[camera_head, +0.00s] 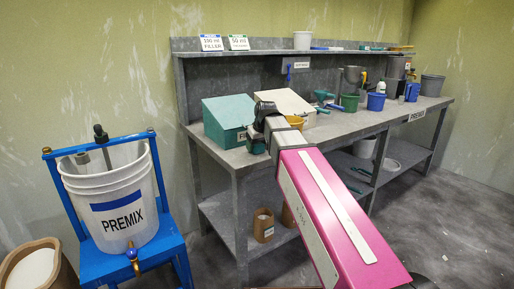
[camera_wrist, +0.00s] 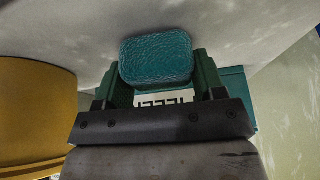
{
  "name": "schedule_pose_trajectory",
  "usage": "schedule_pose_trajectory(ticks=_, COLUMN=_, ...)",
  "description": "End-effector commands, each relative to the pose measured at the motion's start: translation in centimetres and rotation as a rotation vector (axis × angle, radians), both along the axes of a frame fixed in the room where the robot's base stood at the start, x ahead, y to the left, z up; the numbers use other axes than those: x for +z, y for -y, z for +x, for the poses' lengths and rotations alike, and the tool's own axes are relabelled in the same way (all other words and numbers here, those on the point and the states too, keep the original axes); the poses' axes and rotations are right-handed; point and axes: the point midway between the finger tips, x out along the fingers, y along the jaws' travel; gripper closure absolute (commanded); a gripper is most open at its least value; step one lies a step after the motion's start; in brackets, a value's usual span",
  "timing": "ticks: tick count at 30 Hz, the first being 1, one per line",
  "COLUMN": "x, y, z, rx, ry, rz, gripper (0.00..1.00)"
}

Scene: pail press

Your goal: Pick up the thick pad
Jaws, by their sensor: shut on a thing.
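The thick pad (camera_wrist: 157,56) is a teal block with rounded corners and a crinkled face. In the wrist view it sits between the two green fingers of my gripper (camera_wrist: 158,80), which is shut on it. In the head view my gripper (camera_head: 257,145) is over the left part of the grey workbench (camera_head: 237,159), beside the teal sloped bin. The pad cannot be made out clearly there. I cannot tell whether it still touches the bench.
A teal bin (camera_head: 229,118) and a cream bin (camera_head: 284,103) stand close behind my gripper. A yellow container (camera_head: 296,122) is just right of it. Cups and tools crowd the bench's right half. A white PREMIX pail (camera_head: 112,195) sits on a blue stand (camera_head: 160,245) at left.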

Motion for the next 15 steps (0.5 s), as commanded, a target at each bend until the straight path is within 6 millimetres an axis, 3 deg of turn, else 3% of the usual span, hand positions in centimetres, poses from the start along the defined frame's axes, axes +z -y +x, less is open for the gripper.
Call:
schedule_pose_trajectory(ticks=8, x=1.4, y=0.0, z=0.1, rx=0.000, ry=0.002, rz=0.000, gripper=0.60)
schedule_pose_trajectory(ticks=14, x=4.5, y=-0.1, z=0.1, rx=0.001, ry=0.003, rz=0.000, gripper=0.60)
schedule_pose_trajectory(ticks=15, x=4.9, y=-1.0, z=-1.0, rx=0.004, ry=0.002, rz=0.000, gripper=0.60)
